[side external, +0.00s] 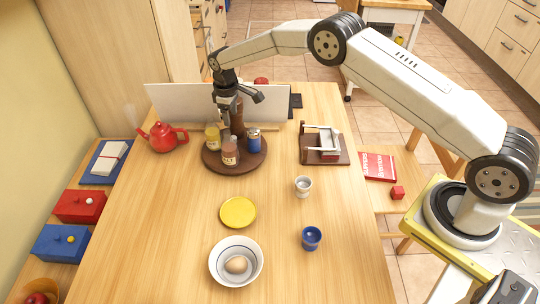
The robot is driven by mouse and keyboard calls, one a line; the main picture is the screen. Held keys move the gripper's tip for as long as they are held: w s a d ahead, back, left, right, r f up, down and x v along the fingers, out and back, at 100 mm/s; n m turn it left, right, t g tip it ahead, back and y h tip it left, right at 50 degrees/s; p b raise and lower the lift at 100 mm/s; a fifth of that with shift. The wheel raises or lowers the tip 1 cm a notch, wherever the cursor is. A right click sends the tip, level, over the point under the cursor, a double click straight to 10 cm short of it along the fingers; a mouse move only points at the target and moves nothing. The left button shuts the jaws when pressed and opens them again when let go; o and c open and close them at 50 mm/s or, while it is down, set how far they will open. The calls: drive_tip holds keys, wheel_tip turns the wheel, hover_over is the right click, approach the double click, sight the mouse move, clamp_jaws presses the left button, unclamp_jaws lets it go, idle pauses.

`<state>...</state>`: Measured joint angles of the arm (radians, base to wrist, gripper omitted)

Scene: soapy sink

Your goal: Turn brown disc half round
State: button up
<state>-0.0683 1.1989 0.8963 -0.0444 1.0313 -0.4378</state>
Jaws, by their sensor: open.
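The brown disc (246,172) lies flat on the wooden table, left of the middle. A yellow-lidded jar (212,137), a pinkish jar (230,153) and a blue jar (253,142) stand on it. A tall brown bottle (237,117) also stands on it towards the back. My gripper (238,102) is above the back of the disc, close to the top of the brown bottle. It is open. From this view I cannot tell whether its fingers are around the bottle or beside it.
A white panel (180,103) stands behind the disc. A red teapot (162,136) is left of it, and a brown stand (309,145) is to the right. A yellow plate (238,212), a bowl (218,262) with an egg, a white cup (303,186) and a blue cup (311,238) are nearer. The table's right front is clear.

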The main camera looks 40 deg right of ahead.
sight(233, 137)
drive_tip(key=shift+f, duration=0.95)
drive_tip(key=shift+f, duration=0.15)
drive_tip(key=shift+w+d+f, duration=0.1)
drive_tip(key=shift+d+f, duration=0.05)
drive_tip(key=shift+f, duration=3.6)
clamp_jaws()
